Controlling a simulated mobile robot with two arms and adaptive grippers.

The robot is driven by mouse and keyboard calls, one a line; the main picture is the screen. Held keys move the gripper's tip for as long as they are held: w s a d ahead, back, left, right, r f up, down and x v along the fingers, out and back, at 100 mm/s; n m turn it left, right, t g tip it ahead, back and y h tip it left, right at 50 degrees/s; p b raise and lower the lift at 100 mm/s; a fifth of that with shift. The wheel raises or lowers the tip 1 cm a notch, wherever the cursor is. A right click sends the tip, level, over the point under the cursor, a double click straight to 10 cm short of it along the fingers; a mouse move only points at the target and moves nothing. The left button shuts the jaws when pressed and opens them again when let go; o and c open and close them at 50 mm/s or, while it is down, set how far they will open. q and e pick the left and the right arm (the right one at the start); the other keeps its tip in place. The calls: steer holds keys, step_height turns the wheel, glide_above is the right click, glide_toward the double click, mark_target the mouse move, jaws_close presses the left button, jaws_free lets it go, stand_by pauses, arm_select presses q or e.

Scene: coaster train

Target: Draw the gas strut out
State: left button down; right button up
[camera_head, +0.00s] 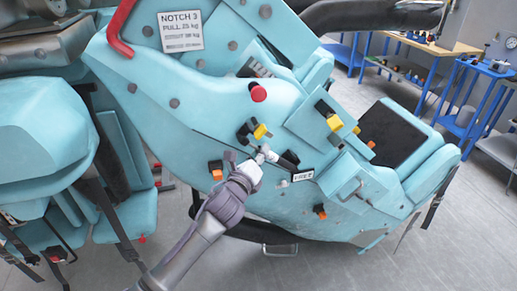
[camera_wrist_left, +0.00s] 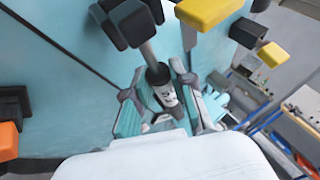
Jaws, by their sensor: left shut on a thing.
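The gas strut is in the left wrist view (camera_wrist_left: 159,80), with a silver rod, a black end and a white label. Its rod runs up to a dark block (camera_wrist_left: 128,22) on the teal car. My left gripper (camera_wrist_left: 162,98) is shut on the strut's black and labelled part, one finger on each side. In the head view, my left gripper (camera_head: 262,156) is at the car's teal side panel, beside a short black cylinder (camera_head: 289,159). Whether this cylinder is part of the strut, I cannot tell. The right gripper is not in view.
Around the grip are yellow-tipped fittings (camera_head: 260,131), an orange-tipped fitting (camera_head: 216,170), a red knob (camera_head: 258,92) and a small label plate (camera_head: 303,175). A teal seat (camera_head: 40,130) stands left. Blue workbenches (camera_head: 470,90) stand behind at right, beyond open grey floor.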

arm_select(q)
steer(key=shift+s+d+r+p, duration=0.1)
steer(key=shift+s+d+p, duration=0.1)
steer(key=shift+s, duration=0.35)
steer(key=shift+s+d+r+p, duration=0.1)
steer(key=shift+s+d, duration=0.1)
steer(key=shift+s, duration=0.35)
steer(key=shift+r, duration=0.1)
steer(key=shift+s+d+p, duration=0.25)
steer(key=shift+s+d, duration=0.05)
steer(key=shift+s, duration=0.65)
steer(key=shift+s+d+p, duration=0.2)
steer(key=shift+s+d, duration=0.1)
steer(key=shift+s, duration=0.65)
steer(key=shift+s+d+p, duration=0.25)
steer(key=shift+s+d, duration=0.05)
steer(key=shift+s, duration=0.65)
